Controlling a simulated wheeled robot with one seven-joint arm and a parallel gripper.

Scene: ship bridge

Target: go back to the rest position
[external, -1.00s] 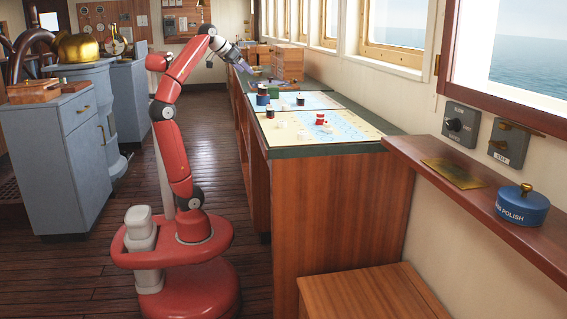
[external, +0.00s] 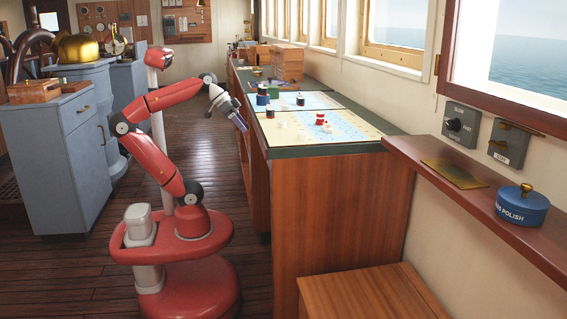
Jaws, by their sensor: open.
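My gripper (external: 238,123) is at the end of my red arm, just left of the chart table's (external: 330,150) near left edge. It points down and to the right, at about the height of the table top. Its jaws are open and I see nothing held between them. The arm is folded, with its elbow out to the left above my red base.
On the chart table lie charts with a red-and-white piece (external: 320,119), dark round pieces and small white pieces. A wooden box (external: 287,64) stands farther back. A blue-grey cabinet (external: 70,155) stands left. The wooden floor (external: 95,270) between is clear.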

